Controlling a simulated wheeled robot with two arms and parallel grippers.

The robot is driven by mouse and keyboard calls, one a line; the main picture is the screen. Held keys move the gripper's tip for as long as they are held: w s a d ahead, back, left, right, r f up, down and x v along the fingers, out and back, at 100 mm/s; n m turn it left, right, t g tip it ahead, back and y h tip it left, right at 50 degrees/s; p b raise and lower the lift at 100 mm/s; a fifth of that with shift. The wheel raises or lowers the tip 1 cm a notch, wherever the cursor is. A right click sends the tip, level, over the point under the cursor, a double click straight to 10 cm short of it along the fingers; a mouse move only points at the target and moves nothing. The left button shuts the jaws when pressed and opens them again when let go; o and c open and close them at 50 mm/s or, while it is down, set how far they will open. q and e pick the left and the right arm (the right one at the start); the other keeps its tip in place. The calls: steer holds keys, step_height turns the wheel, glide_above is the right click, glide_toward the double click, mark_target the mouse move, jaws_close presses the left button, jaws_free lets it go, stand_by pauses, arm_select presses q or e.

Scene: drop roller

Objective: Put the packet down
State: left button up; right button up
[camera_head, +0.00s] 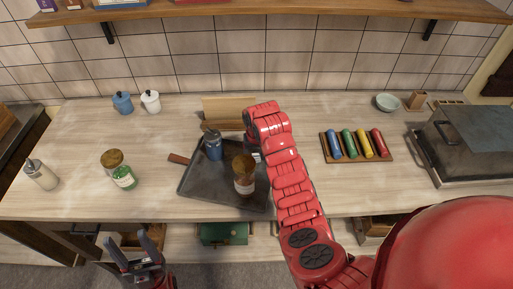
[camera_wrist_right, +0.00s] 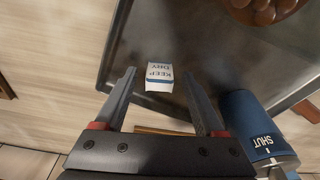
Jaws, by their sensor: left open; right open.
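The packet (camera_wrist_right: 159,76) is a small white and blue block marked "KEEP DRY" in the right wrist view. It is over the dark tray (camera_wrist_right: 205,40), near its edge; I cannot tell for sure whether it rests on it. My right gripper (camera_wrist_right: 160,84) is open, with a finger on each side of the packet and visible gaps between. In the head view the tray (camera_head: 197,190) lies on the counter, and my right arm hides the packet. My left gripper (camera_head: 137,256) is open and empty, low in front of the counter.
A blue jar (camera_head: 213,148) and a brown-lidded jar (camera_head: 243,182) stand on the tray. The blue jar marked "SHUT" (camera_wrist_right: 255,122) is close beside my right gripper. A green-labelled jar (camera_head: 122,176) stands left. A rack of coloured rollers (camera_head: 386,157) lies right. Counter between left jar and tray is clear.

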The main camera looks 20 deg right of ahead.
step_height(320, 180, up, 2)
steer(key=shift+s+r+b, duration=0.15)
steer(key=shift+r+b, duration=0.1)
steer(key=shift+b, duration=0.35)
step_height(320, 180, up, 9)
steer(key=s+p, duration=0.1)
steer(key=p, duration=0.4)
steer(key=shift+s+p, duration=0.25)
steer(key=shift+p, duration=0.15)
steer(key=shift+a+f, duration=0.1)
steer(key=shift+f, duration=0.05)
